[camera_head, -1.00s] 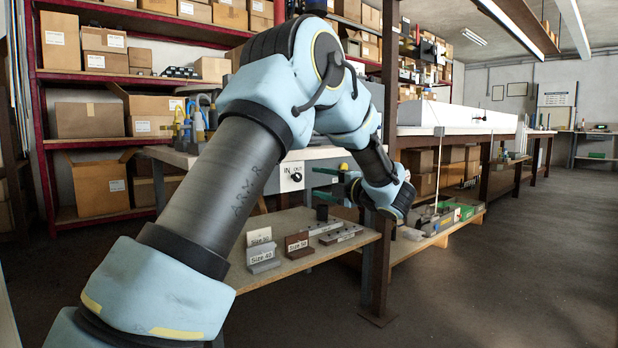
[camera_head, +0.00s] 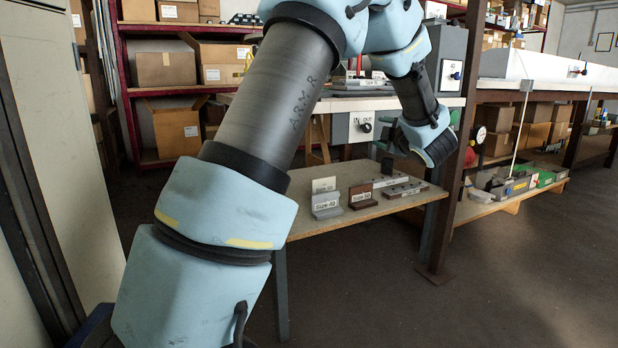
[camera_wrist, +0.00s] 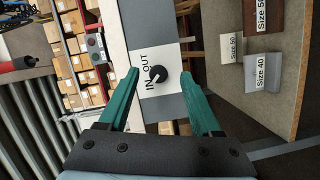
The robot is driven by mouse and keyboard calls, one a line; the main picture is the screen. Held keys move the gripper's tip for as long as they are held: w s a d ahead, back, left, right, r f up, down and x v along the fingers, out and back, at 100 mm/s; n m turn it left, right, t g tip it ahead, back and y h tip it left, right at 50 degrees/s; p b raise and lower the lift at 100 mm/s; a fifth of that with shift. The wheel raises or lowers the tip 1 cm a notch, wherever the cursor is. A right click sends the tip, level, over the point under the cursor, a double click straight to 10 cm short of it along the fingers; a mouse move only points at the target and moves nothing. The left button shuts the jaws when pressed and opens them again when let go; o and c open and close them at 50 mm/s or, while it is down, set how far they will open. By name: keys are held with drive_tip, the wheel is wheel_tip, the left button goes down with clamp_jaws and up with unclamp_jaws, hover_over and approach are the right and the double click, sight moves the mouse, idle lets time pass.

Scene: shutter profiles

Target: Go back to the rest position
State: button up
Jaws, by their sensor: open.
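My gripper (camera_wrist: 160,88) is open in the wrist view, with two green fingers spread apart and nothing between them. Beyond the gap, apart from the fingers, is a white panel marked IN and OUT with a black knob (camera_wrist: 158,74). The same panel (camera_head: 352,127) shows in the head view under the workbench. In the head view my arm reaches up and over, and my wrist is above the right part of the low wooden table (camera_head: 345,215). The fingers are mostly hidden behind the wrist there.
Sample profile stands labelled Size 40 (camera_head: 326,205) and Size 50 (camera_head: 362,196) stand on the low table. A dark post (camera_head: 462,150) rises just right of my wrist. Cartons fill the red shelves (camera_head: 123,75) behind. The floor at right (camera_head: 540,270) is clear.

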drive_tip(key=s+a+f+m+g+h+p, duration=0.1)
drive_tip(key=s+a+f+m+g+h, duration=0.2)
drive_tip(key=s+a+f+m+g, duration=0.25)
drive_tip(key=s+a+f+m+g+h, duration=0.2)
drive_tip(key=a+f+m, duration=0.2)
drive_tip(key=a+m, duration=0.35)
drive_tip(key=s+a+f+m+g+y+p, duration=0.1)
drive_tip(key=s+a+f+m+g, duration=0.25)
drive_tip(key=s+a, duration=0.6)
drive_tip(key=s+a+f+m+g+y, duration=0.15)
drive_tip(key=s+a+f+g, duration=0.25)
drive_tip(key=s+a, duration=0.55)
drive_tip(key=s+d+r+p, duration=0.1)
drive_tip(key=d+r+p, duration=0.2)
drive_tip(key=r+p, duration=3.5)
drive_tip(key=shift+s+d+r, duration=0.15)
drive_tip(key=shift+d, duration=0.05)
